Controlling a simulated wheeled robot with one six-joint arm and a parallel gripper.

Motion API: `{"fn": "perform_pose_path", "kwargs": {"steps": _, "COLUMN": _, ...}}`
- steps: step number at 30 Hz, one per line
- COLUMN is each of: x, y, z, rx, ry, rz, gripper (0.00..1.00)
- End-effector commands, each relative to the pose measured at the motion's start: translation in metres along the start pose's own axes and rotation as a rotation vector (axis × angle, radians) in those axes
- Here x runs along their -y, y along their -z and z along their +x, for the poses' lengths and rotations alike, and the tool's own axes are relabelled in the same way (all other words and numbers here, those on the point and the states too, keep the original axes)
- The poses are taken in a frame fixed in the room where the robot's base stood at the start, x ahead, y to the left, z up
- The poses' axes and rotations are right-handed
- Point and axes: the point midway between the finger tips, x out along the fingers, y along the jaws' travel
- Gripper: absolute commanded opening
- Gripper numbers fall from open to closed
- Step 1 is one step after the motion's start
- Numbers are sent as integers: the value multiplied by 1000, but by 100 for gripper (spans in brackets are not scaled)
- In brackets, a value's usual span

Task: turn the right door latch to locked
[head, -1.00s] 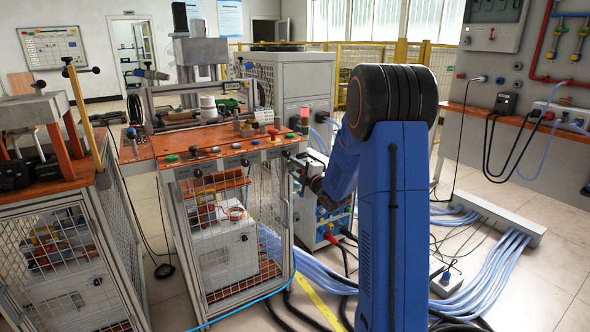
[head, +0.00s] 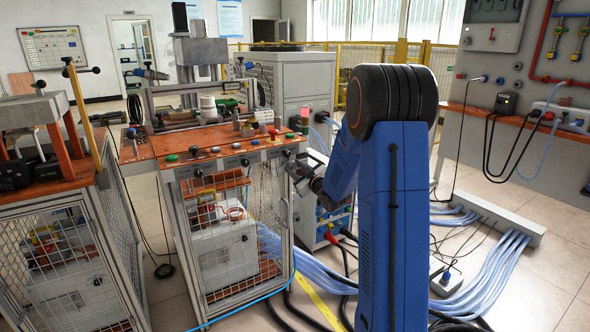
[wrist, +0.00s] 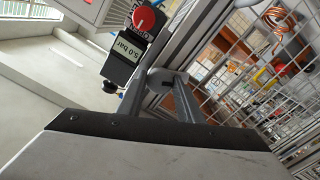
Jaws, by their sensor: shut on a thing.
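My gripper (head: 293,172) is at the right front edge of the caged bench (head: 205,137), level with the top of its mesh doors (head: 222,235). In the wrist view, the two dark fingers of my gripper (wrist: 172,88) reach toward the door frame and are closed on a small grey part, which looks like the right door latch (wrist: 156,75). The fingers hide much of it, so its exact angle cannot be told. In the head view the latch is too small and covered to make out.
Wire mesh (wrist: 250,75) lies on the other side. Blue hoses (head: 325,270) run over the floor right of the bench.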

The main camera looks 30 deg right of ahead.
Motion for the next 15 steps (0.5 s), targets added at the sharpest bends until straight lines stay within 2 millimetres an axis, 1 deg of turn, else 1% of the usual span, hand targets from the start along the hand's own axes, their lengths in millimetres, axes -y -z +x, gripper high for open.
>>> {"fn": "perform_pose_path", "kwargs": {"steps": 6, "x": 1, "y": -2, "z": -1, "rx": 4, "ry": 1, "rz": 191, "gripper": 10}}
{"fn": "perform_pose_path", "kwargs": {"steps": 15, "x": 1, "y": -2, "z": -1, "rx": 5, "ry": 0, "rz": 381, "gripper": 10}}
